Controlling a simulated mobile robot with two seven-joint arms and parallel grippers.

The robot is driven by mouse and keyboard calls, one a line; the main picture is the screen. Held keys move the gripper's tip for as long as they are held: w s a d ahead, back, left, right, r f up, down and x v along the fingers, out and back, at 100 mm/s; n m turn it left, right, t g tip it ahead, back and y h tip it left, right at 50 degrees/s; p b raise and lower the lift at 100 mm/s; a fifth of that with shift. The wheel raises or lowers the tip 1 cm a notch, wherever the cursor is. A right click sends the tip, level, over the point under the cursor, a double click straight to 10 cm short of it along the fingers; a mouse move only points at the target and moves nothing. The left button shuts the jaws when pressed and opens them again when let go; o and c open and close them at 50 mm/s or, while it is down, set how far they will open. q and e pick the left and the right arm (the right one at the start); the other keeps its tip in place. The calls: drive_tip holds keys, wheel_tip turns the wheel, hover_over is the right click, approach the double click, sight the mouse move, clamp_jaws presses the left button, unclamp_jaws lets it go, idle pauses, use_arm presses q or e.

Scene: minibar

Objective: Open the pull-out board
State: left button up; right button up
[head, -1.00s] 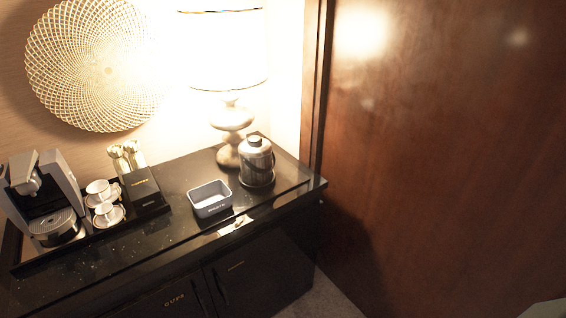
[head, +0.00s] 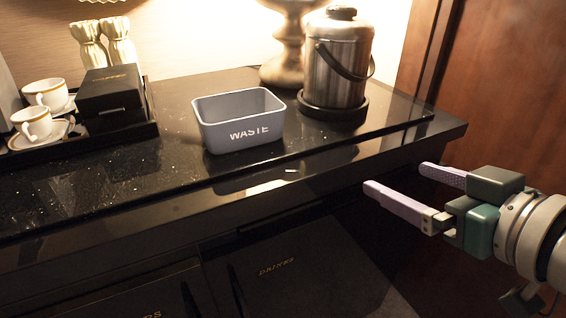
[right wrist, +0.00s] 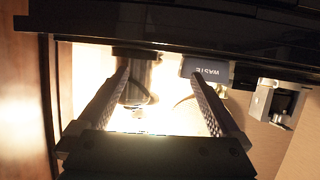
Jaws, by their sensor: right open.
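The black minibar counter (head: 130,200) has a dark front band (head: 250,200) under its top edge. I cannot clearly pick out the pull-out board's outline in this dark front; no gap shows there. My right gripper (head: 397,178) is open and empty, in front of the counter's right end, with its fingers pointing left toward the front edge. In the right wrist view my right gripper (right wrist: 157,72) has its two fingers spread, with the dark counter edge (right wrist: 180,35) across the top of the picture. My left gripper is not in view.
A grey waste bin (head: 240,120) and a steel ice bucket (head: 337,60) stand on the counter. Cups (head: 35,123) and a black box (head: 108,90) sit at the left. Cabinet doors (head: 290,270) lie below; a wooden panel (head: 490,90) stands at right.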

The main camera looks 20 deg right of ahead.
sight(346, 204)
wheel_tip(346, 204, down, 17)
drive_tip(key=w+d+t+y+b, duration=0.1)
drive_tip(key=w+d+t+b, duration=0.2)
drive_tip(key=b, duration=1.5)
drive_tip(key=shift+n+t, duration=0.3)
drive_tip(key=shift+t, duration=0.3)
drive_tip(key=w, duration=0.3)
drive_tip(key=w+a+b, duration=0.1)
drive_tip(key=w, duration=0.1)
drive_tip(key=w+b, duration=0.1)
drive_tip(key=w, duration=0.2)
drive_tip(key=shift+w+a+r, duration=0.15)
drive_tip(key=shift+w+r, duration=0.15)
clamp_jaws()
